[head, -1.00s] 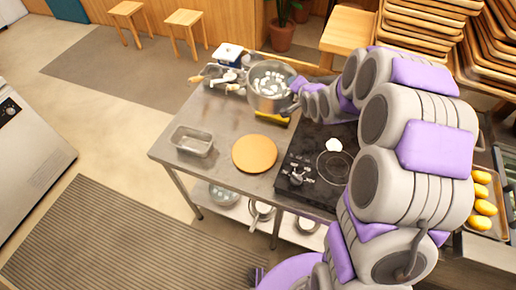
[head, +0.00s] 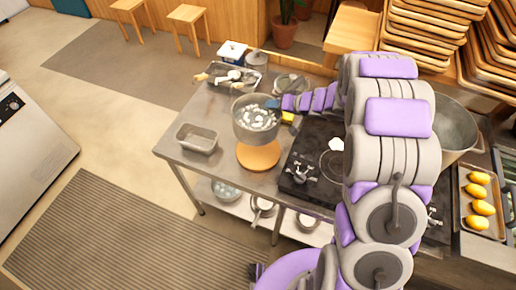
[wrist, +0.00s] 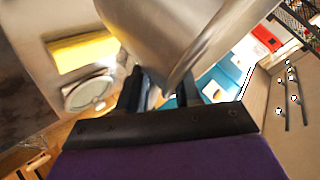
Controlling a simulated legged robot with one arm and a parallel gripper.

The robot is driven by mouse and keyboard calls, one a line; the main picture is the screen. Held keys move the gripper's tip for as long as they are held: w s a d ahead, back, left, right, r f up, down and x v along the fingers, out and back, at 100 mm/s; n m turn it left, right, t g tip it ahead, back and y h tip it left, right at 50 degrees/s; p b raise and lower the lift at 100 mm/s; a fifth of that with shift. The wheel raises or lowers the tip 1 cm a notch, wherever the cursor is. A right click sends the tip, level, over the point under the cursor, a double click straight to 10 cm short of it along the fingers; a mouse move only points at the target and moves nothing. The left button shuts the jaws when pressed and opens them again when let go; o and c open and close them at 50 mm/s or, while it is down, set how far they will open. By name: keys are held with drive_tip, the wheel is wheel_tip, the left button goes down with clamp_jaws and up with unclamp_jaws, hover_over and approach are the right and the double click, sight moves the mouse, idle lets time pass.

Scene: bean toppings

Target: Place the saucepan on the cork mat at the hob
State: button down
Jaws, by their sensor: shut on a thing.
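The steel saucepan (head: 253,136) holds several white pieces and hangs upright by my gripper. It covers the far part of the round cork mat (head: 258,160) in the head view, and its base appears above the mat. Whether they touch cannot be told. My gripper (head: 276,104) is at the saucepan's right far side, shut on it. In the wrist view, the saucepan's wall (wrist: 185,35) fills the top middle, just beyond the gripper's dark fingers (wrist: 160,92). The exact grip point is partly hidden. The black hob (head: 312,160) lies right of the mat, partly behind my arm.
An empty metal tin (head: 197,138) stands left of the mat. A tray of utensils (head: 228,78) sits at the back of the counter. A yellow block (head: 288,118) lies behind the hob, and a large pot (head: 453,128) stands to the right. The counter's front-left is clear.

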sight(276, 121)
drive_tip(key=shift+s+a+f+n, duration=0.25)
drive_tip(key=shift+s+f, duration=0.2)
drive_tip(key=shift+f, duration=0.25)
drive_tip(key=f, duration=0.2)
drive_tip(key=f+b, duration=0.1)
drive_tip(key=f, duration=0.1)
drive_tip(key=f+b, duration=0.1)
drive_tip(key=f, duration=0.1)
drive_tip(key=shift+s+d+f, duration=0.1)
drive_tip(key=shift+d+f, duration=0.25)
wheel_tip(276, 121, down, 2)
drive_tip(key=shift+a+b, duration=0.15)
drive_tip(key=shift+b, duration=0.5)
drive_tip(key=shift+d+f, duration=0.2)
drive_tip(key=shift+f, duration=0.35)
drive_tip(key=shift+d+r, duration=0.1)
drive_tip(key=shift+d, duration=0.1)
drive_tip(key=c, duration=1.2)
unclamp_jaws()
drive_tip(key=o, duration=0.5)
drive_tip(key=shift+a, duration=0.2)
drive_tip(key=shift+c, duration=0.2)
